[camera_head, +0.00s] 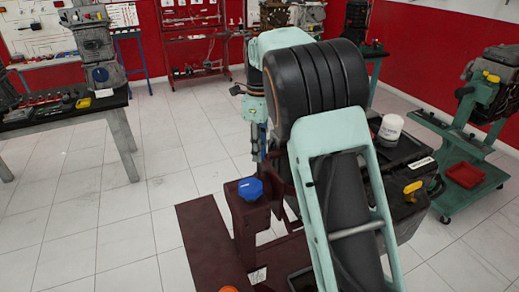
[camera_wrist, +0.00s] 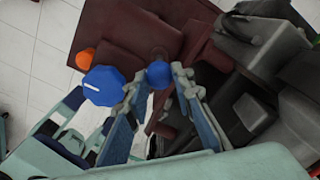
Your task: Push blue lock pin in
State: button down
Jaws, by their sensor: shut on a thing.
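The blue lock pin (camera_wrist: 158,74) shows as a small round blue knob in the wrist view, beside the dark red stand (camera_wrist: 115,42). My gripper (camera_wrist: 159,79) has one finger on each side of this knob and is shut on it. The pin's shaft is hidden, so I cannot tell how deep it sits.
A larger blue faceted knob (camera_wrist: 103,85) sits left of the fingers; it tops the post in the head view (camera_head: 250,189). An orange knob (camera_wrist: 84,59) is close by. A dark engine with a white filter (camera_head: 391,128) stands right. Floor at left is clear.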

notch_tip(320, 180, down, 5)
jog(key=shift+r+b, duration=0.2)
jog(key=shift+b, duration=0.7)
jog(key=shift+s, duration=0.1)
jog(key=c, duration=1.7)
grip_release()
jog(key=shift+o, duration=0.2)
jog(key=shift+r, duration=0.1)
notch_tip(320, 180, up, 12)
jog(key=shift+f, duration=0.1)
